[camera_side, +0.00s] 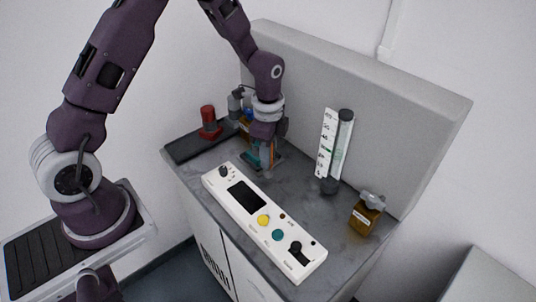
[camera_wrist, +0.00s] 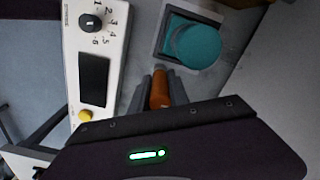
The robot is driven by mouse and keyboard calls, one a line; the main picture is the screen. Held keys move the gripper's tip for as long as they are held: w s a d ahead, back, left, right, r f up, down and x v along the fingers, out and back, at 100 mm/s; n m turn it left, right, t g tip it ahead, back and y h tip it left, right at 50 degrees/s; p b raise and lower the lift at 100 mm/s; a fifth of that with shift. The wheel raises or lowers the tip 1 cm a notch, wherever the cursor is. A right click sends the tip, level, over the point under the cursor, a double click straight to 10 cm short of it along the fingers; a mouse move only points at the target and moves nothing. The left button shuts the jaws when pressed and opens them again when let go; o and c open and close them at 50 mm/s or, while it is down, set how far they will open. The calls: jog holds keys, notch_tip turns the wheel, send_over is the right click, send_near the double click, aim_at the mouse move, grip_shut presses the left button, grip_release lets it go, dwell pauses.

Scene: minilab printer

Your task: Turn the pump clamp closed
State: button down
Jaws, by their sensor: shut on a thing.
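The pump shows as a teal round part (camera_wrist: 197,42) on a grey square base, just beyond my fingers in the wrist view. In the side view its teal part (camera_side: 253,161) is partly hidden by my gripper (camera_side: 267,163). In the wrist view, my gripper (camera_wrist: 161,86) is shut on an orange-brown piece, which looks like the pump clamp's lever (camera_wrist: 160,92). An orange strip also shows beside the fingers in the side view. How far the clamp is turned cannot be told.
A white control panel (camera_side: 228,175) with a dark screen, knobs and yellow and teal buttons lies close in front. A measuring cylinder (camera_side: 342,145) and an amber bottle (camera_side: 365,214) stand to the right. A red object (camera_side: 209,122) stands at the left. A grey wall block (camera_side: 400,110) rises behind.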

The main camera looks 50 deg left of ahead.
jog(key=n, duration=0.4)
jog(key=shift+n, duration=0.4)
jog(key=n, duration=0.8)
jog(key=shift+n, duration=0.4)
jog(key=shift+r+n, duration=0.1)
jog(key=shift+n, duration=1.8)
jog(key=c, duration=1.3)
grip_release()
jog(key=shift+o, duration=0.2)
